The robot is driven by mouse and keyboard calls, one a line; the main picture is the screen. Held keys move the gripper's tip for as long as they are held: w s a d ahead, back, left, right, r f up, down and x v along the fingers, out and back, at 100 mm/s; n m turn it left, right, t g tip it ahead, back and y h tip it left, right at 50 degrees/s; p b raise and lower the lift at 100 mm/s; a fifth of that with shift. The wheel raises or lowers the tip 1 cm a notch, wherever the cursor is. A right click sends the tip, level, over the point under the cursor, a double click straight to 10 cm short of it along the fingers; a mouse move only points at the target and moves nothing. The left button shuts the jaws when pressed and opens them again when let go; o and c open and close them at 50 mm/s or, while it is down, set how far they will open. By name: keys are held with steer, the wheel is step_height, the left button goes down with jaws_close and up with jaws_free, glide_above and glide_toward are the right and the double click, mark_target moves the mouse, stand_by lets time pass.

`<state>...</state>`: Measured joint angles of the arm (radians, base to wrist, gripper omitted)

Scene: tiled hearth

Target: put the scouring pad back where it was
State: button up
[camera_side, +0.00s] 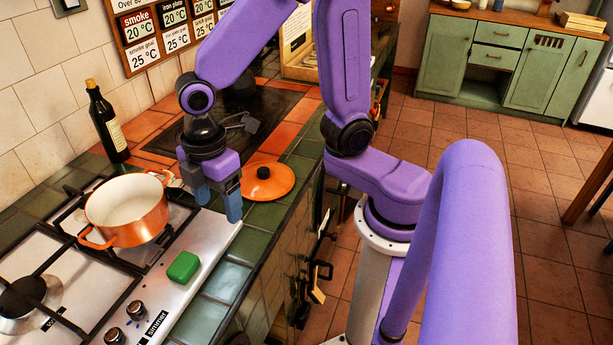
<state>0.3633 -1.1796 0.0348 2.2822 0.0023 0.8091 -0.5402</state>
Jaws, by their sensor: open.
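The scouring pad looks to be the small green block (183,267) lying on the steel hob surface, in front of the orange pot and behind the control knobs. My gripper (217,205) points down above the far right corner of the hob, behind and to the right of the green block. Its two blue-grey fingers are apart and nothing shows between them. The gripper is clear of the block. Whether the fingertips touch the surface below is hard to tell.
An open orange pot (127,212) stands on a burner left of my gripper. An orange lid (267,181) lies on the tiles just behind the gripper. A dark bottle (107,124) stands by the wall. Knobs (136,310) line the hob's front right edge.

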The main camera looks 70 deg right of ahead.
steer(key=s+d+r+m, duration=0.2)
steer(key=s+d, duration=0.6)
steer(key=s, duration=0.5)
steer(key=shift+s+d+r+m, duration=0.15)
steer(key=shift+s+d+m, duration=0.15)
steer(key=shift+m, duration=0.2)
